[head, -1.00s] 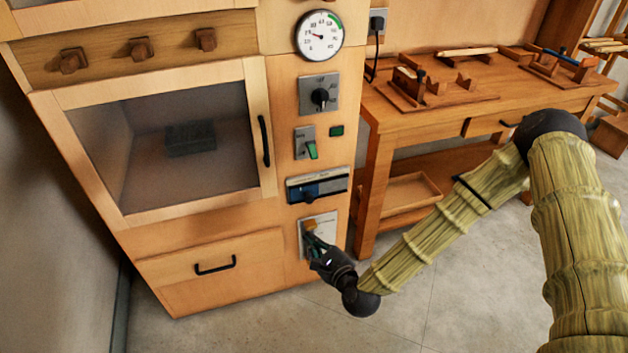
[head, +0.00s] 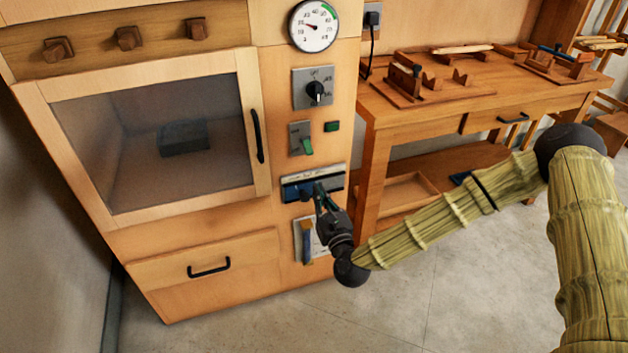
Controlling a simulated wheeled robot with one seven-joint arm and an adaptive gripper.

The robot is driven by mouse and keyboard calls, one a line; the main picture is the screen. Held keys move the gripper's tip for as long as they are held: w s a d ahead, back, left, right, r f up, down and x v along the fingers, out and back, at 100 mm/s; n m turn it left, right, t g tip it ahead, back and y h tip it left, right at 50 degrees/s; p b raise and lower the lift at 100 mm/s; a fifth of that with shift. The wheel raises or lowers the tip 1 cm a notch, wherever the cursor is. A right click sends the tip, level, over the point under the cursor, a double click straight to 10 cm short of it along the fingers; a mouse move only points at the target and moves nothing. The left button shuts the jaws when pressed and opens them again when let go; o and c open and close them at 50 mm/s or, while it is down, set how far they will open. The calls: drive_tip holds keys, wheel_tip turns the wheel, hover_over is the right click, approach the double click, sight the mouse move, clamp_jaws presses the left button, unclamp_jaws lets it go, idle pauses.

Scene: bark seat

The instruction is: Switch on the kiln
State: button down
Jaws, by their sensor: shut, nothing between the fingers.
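The kiln (head: 200,232) is a tall wooden cabinet with a glass door (head: 150,140). Below are a wide plate with a blue part (head: 298,193) and a lower pale plate with an upright blue bar (head: 306,242). My gripper (head: 319,194) is shut and empty, at the right of the blue part. I cannot tell whether it touches. It hides part of both lower plates.
A wooden workbench (head: 450,95) with wooden stands stands right of the kiln, with a tray (head: 400,195) below. A black cord runs from a wall socket (head: 373,19). The floor (head: 420,300) in front is clear.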

sight(308, 147)
drive_tip(key=x, duration=0.9)
drive_tip(key=shift+w, duration=0.1)
drive_tip(key=shift+r, duration=0.35)
drive_tip(key=r, duration=0.1)
drive_tip(key=s+r, duration=0.1)
drive_tip(key=r, duration=0.1)
drive_tip(key=shift+s+d, duration=0.25)
drive_tip(key=shift+s, duration=0.05)
